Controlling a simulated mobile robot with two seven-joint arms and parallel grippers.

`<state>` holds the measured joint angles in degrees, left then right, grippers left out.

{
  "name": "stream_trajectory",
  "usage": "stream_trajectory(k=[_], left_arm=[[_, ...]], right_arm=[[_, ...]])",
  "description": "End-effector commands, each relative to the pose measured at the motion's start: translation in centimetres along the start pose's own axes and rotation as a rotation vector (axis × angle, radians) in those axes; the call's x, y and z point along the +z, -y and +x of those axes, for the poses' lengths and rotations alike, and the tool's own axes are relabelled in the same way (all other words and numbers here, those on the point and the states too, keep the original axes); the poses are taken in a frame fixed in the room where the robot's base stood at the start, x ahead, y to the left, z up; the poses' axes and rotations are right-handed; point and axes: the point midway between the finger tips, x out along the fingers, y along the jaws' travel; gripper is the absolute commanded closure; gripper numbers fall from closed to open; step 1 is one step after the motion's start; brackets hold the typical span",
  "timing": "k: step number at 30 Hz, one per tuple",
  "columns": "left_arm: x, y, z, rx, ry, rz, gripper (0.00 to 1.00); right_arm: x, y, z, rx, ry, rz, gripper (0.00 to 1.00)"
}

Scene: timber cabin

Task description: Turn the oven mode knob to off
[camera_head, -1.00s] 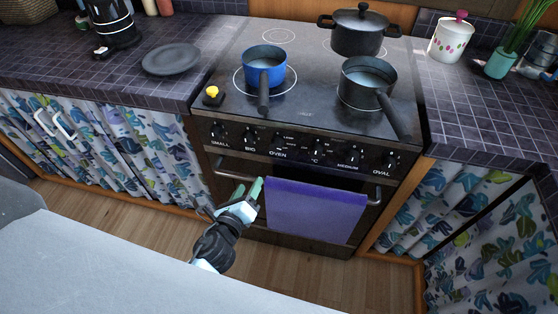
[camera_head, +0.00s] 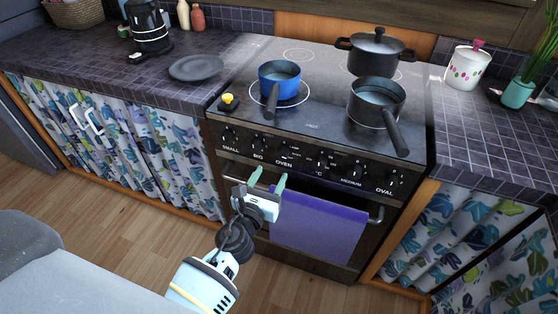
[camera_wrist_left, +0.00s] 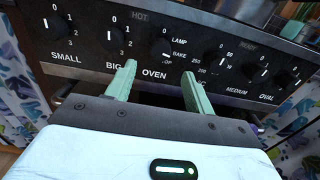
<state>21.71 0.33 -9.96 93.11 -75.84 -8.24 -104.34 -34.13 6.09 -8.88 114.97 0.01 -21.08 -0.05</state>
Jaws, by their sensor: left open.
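The oven mode knob (camera_head: 286,148) is a black dial above the word OVEN on the stove's dark front panel. In the left wrist view the knob (camera_wrist_left: 163,48) sits beyond the fingertips, with LAMP, BAKE and OFF printed to its right. Its pale mark points rightward, but I cannot tell exactly at which label. My left gripper (camera_head: 269,177) is open and empty, in front of the panel just below the knob. In the left wrist view its two green fingers (camera_wrist_left: 159,72) stand apart below the knob, not around it. My right gripper is not in view.
Other knobs, SMALL and BIG (camera_wrist_left: 114,31) to the left, temperature (camera_wrist_left: 214,56), MEDIUM and OVAL to the right, flank it. A purple towel (camera_head: 318,225) hangs on the oven handle. A blue pan (camera_head: 279,80) and a dark pan (camera_head: 377,100) stand on the stove, handles toward the front.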

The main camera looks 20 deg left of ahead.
Motion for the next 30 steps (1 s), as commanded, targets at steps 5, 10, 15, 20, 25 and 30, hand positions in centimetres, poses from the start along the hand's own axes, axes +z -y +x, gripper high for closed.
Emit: stream_trajectory(k=[5,10,15,20,25,30], left_arm=[[0.1,0.0,2.5,0.002,0.001,-0.003,0.47],[-0.1,0.0,4.9,0.0,0.0,-0.004,0.47],[-0.1,0.0,6.5,0.001,-0.001,-0.003,0.47],[0.0,0.0,7.1,0.001,-0.001,-0.003,0.47],[0.0,0.0,7.2,0.0,0.0,-0.003,0.47],[0.0,0.0,7.1,0.0,0.0,-0.003,0.6]], right_arm=[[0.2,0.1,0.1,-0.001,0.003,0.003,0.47],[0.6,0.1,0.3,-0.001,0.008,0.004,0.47],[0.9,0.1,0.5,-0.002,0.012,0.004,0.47],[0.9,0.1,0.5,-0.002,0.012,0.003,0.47],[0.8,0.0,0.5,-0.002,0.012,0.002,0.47],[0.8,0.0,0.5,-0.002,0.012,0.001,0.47]])
